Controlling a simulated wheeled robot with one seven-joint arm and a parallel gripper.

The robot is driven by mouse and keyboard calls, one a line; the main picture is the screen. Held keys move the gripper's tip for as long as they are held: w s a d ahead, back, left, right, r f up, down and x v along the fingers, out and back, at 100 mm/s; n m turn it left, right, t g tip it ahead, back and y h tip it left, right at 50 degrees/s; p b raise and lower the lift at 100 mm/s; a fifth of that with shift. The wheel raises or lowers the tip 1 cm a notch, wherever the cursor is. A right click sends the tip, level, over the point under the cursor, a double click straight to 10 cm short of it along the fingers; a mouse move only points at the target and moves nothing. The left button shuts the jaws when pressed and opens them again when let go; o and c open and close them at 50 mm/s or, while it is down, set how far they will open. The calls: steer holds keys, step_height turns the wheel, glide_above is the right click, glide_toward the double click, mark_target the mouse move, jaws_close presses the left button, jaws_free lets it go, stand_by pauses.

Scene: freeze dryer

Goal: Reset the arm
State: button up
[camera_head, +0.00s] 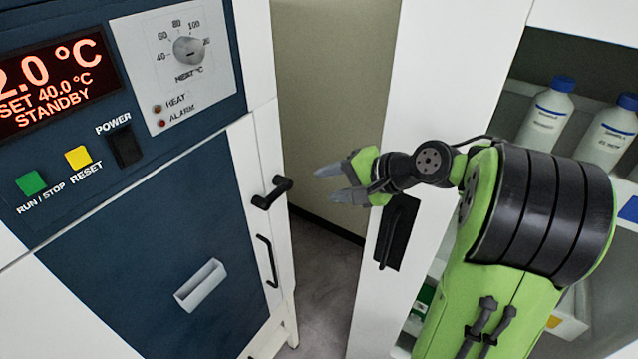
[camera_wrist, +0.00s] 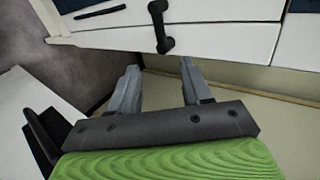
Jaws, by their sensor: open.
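My gripper (camera_head: 338,183) is open and empty, held in the air between the freeze dryer and the white cabinet, with its fingers pointing left. In the wrist view its two fingers (camera_wrist: 160,88) are spread apart with nothing between them. The freeze dryer (camera_head: 150,215) stands at the left with a dark blue front. Its black latch handle (camera_head: 271,192) is to the left of my fingertips, with a visible gap. The handle also shows in the wrist view (camera_wrist: 160,27), beyond the fingers.
The freeze dryer's display (camera_head: 52,82) reads STANDBY. A green button (camera_head: 31,183), a yellow button (camera_head: 78,157) and a dial (camera_head: 188,50) are on its panel. White bottles (camera_head: 546,115) stand in the open cabinet at right. A narrow floor gap (camera_head: 325,270) lies between freeze dryer and cabinet.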

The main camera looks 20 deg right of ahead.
stand_by(0.4)
steer(key=s+a+n+g+h, duration=0.2)
steer(key=s+a+n, duration=0.2)
steer(key=s+a, duration=0.15)
steer(key=s+a+f+n+g+h, duration=0.1)
steer(key=s+n+h, duration=0.3)
steer(key=s, duration=1.3)
steer(key=n, duration=0.3)
steer(key=shift+s+f+h, duration=0.2)
steer(key=shift+s+h, duration=0.05)
steer(key=shift+h, duration=0.15)
